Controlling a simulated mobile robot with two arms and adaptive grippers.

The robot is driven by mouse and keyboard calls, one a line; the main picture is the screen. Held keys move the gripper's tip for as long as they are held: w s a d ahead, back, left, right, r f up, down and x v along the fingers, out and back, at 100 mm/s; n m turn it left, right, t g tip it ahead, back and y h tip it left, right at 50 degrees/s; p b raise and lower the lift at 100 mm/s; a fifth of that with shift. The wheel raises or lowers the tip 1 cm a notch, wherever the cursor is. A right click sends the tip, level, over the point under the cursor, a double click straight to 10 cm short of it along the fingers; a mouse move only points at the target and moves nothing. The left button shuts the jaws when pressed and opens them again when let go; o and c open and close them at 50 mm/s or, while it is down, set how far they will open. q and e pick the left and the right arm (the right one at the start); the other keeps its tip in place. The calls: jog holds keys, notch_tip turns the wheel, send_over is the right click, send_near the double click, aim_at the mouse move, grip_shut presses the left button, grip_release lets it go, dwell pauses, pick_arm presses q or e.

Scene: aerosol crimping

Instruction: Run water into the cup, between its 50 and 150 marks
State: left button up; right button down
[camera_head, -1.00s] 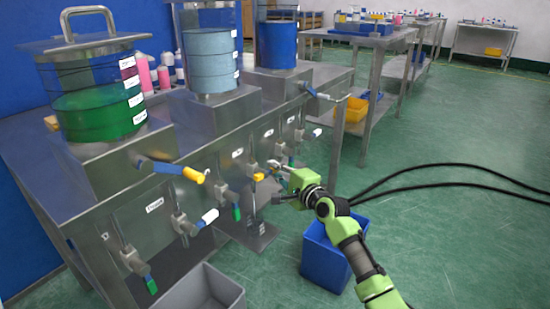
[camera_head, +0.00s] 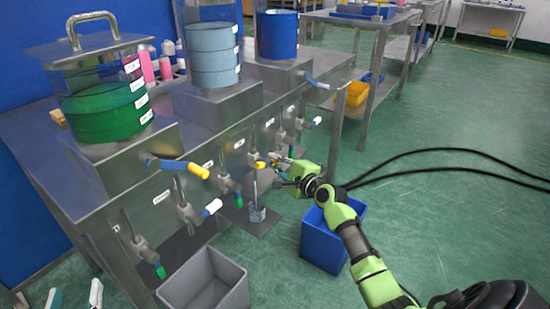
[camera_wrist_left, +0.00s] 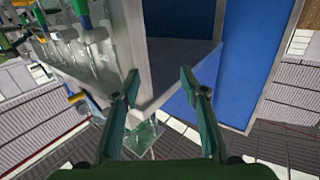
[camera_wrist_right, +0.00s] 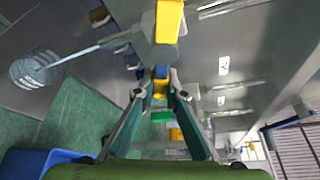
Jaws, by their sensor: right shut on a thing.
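The clear cup (camera_head: 257,214) stands upright on a dark plate under the tap with the yellow handle (camera_head: 261,165). A thin, clear vertical line, which looks like a water stream, runs from the tap to the cup. The right wrist view shows the cup (camera_wrist_right: 37,70) at the left with this line reaching it. Its marks and water level are too small to read. My right gripper (camera_head: 275,163) is at the tap, shut on the yellow handle (camera_wrist_right: 160,86). My left gripper (camera_head: 75,293) is at the lower left edge, its fingers apart and empty, also in the left wrist view (camera_wrist_left: 158,88).
Other taps with yellow, white and green handles line the steel bench (camera_head: 205,172). Tanks of green (camera_head: 105,108) and blue liquid stand on it. A grey bin (camera_head: 207,282) and a blue bin (camera_head: 332,236) are on the floor. The floor to the right is open.

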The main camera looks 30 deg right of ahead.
jog(key=shift+f, duration=0.1)
pick_arm(q)
jog(key=f, duration=0.1)
jog(key=g, duration=0.1)
jog(key=f, duration=0.1)
jog(key=shift+s+a+f, duration=0.25)
jog(key=shift+f, duration=0.05)
pick_arm(e)
jog(key=shift+a, duration=0.1)
jog(key=c, duration=2.1)
grip_release()
jog(key=s, duration=0.4)
jog(key=s+r, duration=0.1)
jog(key=s, duration=0.3)
jog(key=s+r, duration=0.1)
jog(key=s, duration=0.2)
jog(key=shift+s+d, duration=0.2)
jog(key=shift+s, duration=0.2)
